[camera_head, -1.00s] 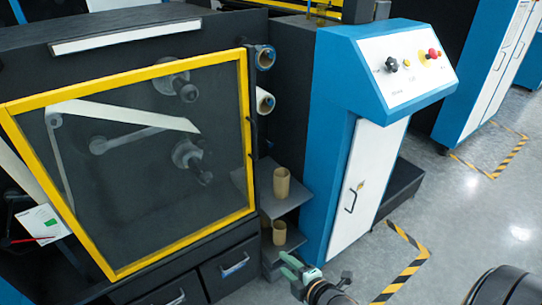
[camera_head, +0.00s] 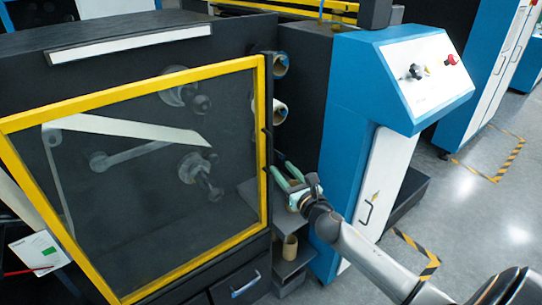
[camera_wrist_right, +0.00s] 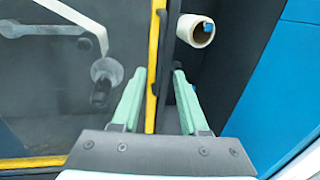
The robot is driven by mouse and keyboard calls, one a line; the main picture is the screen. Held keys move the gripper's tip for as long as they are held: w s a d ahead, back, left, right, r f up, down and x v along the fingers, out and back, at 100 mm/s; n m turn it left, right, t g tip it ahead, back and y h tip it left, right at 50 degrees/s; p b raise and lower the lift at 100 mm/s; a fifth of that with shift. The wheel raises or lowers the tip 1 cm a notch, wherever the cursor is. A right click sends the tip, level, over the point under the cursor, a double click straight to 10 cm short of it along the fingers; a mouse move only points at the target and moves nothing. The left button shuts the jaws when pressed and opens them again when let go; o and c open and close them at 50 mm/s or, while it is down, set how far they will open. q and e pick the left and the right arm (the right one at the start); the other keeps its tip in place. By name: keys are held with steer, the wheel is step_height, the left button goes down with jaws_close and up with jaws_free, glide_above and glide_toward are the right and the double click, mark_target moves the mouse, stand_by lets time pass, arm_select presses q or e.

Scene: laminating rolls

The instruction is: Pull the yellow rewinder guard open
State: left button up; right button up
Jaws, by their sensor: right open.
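The yellow rewinder guard (camera_head: 150,83) is a yellow frame with a see-through panel, and it looks shut against the dark machine front. A thin black handle (camera_head: 267,148) sits on its right upright. My right gripper (camera_head: 282,172) is open, with its green fingers pointing at that upright near the handle's lower part. In the right wrist view, the yellow upright (camera_wrist_right: 155,45) and the dark handle lie between the two spread fingers of my gripper (camera_wrist_right: 159,80). I cannot tell whether either finger touches them. My left gripper is not in view.
Rolls (camera_head: 280,110) stick out right of the guard; one shows large in the wrist view (camera_wrist_right: 196,31). A shelf with a brown core (camera_head: 290,247) is below my gripper. A blue control cabinet (camera_head: 345,110) stands close on the right. Drawers lie under the guard.

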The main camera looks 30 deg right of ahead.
mark_target(272, 157)
steer(key=w, duration=0.5)
steer(key=w+d, duration=0.1)
steer(key=w, duration=0.2)
steer(key=shift+s, duration=0.1)
jaws_close()
stand_by(1.3)
